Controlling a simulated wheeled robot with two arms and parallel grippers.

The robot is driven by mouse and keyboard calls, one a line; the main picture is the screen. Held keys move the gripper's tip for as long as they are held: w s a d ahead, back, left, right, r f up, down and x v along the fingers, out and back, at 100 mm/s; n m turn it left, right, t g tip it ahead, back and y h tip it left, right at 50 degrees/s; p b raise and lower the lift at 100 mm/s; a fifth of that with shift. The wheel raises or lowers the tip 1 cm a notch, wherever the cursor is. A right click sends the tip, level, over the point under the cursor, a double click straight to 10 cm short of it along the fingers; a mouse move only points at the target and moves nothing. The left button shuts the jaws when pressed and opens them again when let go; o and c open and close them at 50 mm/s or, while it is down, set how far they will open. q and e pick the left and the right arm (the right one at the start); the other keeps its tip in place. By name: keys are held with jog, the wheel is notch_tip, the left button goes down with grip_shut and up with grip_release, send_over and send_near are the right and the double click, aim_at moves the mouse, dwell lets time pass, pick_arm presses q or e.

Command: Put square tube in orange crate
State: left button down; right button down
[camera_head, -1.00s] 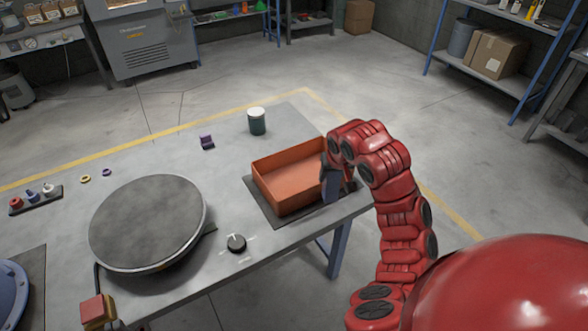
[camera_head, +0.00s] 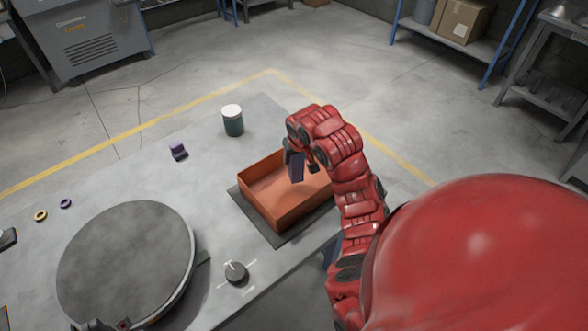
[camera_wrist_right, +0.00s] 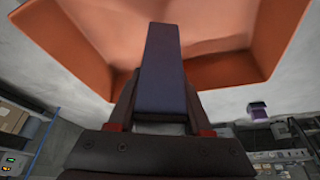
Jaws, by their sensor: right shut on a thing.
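The orange crate (camera_head: 270,205) stands open on a dark mat at the right part of the table. My right gripper (camera_head: 293,150) is over the crate and shut on the dark blue square tube (camera_head: 296,168). The tube hangs down steeply, its lower end over the crate's opening. In the right wrist view the tube (camera_wrist_right: 162,65) extends from between the fingers of the right gripper (camera_wrist_right: 162,115), with the crate (camera_wrist_right: 225,70) behind it. A dark part of my left gripper (camera_head: 100,325) shows at the bottom edge; its fingers are not clear.
A round grey turntable (camera_head: 125,262) fills the table's left front. A dark knob (camera_head: 236,272) lies between it and the crate. A white-lidded jar (camera_head: 233,121) and a small purple part (camera_head: 178,152) stand behind. Two small rings (camera_head: 53,209) lie farther left.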

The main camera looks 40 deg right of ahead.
aim_at(295, 166)
jog(key=shift+f, duration=0.45)
notch_tip(295, 166, down, 2)
jog(key=shift+p, duration=0.3)
jog(key=shift+f, duration=0.4)
jog(key=shift+c, duration=1.6)
grip_release()
jog(key=shift+f, duration=0.1)
